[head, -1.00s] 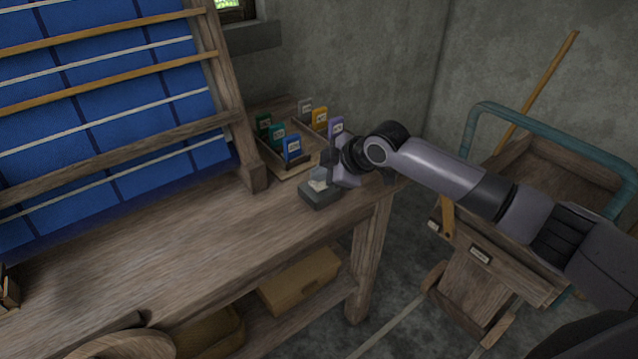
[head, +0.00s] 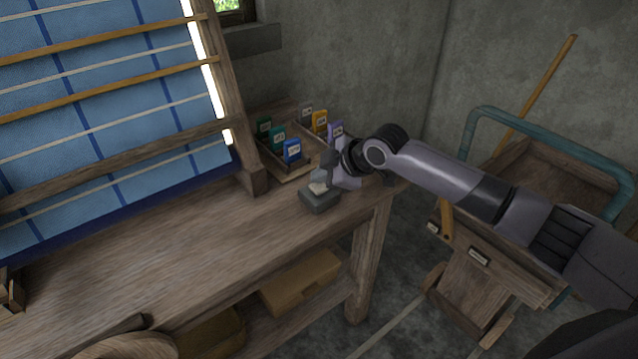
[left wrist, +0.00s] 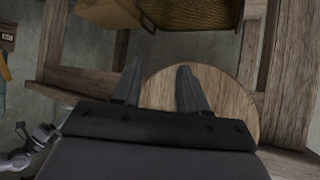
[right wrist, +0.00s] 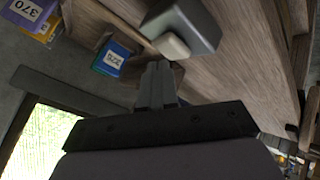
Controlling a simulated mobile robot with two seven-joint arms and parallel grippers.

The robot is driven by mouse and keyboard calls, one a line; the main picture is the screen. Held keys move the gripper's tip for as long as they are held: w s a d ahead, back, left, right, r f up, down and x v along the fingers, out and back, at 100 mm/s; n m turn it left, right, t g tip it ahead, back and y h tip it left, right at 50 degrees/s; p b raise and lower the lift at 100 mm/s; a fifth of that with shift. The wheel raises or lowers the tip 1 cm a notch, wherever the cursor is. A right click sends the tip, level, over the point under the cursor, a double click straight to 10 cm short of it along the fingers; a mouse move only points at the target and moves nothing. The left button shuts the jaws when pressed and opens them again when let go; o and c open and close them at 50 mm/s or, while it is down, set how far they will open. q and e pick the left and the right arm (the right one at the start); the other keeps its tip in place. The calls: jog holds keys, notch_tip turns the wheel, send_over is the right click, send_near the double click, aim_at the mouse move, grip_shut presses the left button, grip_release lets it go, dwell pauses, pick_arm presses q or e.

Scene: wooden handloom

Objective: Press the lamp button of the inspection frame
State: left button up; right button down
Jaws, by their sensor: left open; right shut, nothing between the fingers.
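The lamp button is a pale cap (right wrist: 172,46) on a dark grey box (head: 321,203) that stands on the bench near its right end. My right gripper (head: 322,180) is shut and empty, with its fingertips right at the button; in the right wrist view the shut fingers (right wrist: 158,68) end just beside the cap, and I cannot tell whether they touch it. The inspection frame (head: 100,95) holds blue cloth, and a bright white lamp strip (head: 208,75) glows along its right side. My left gripper (left wrist: 158,72) is open and empty above a round wooden seat (left wrist: 215,95).
A wooden tray (head: 290,172) with several coloured, labelled cards stands behind the button box. A cart with a teal handle (head: 545,135) stands at the right. The bench top (head: 190,240) is clear in the middle. A box (head: 300,283) lies on the shelf below.

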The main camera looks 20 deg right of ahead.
aim_at(322, 188)
jog(key=shift+r, duration=0.15)
notch_tip(322, 188, up, 6)
jog(key=p, duration=0.6)
dwell(0.5)
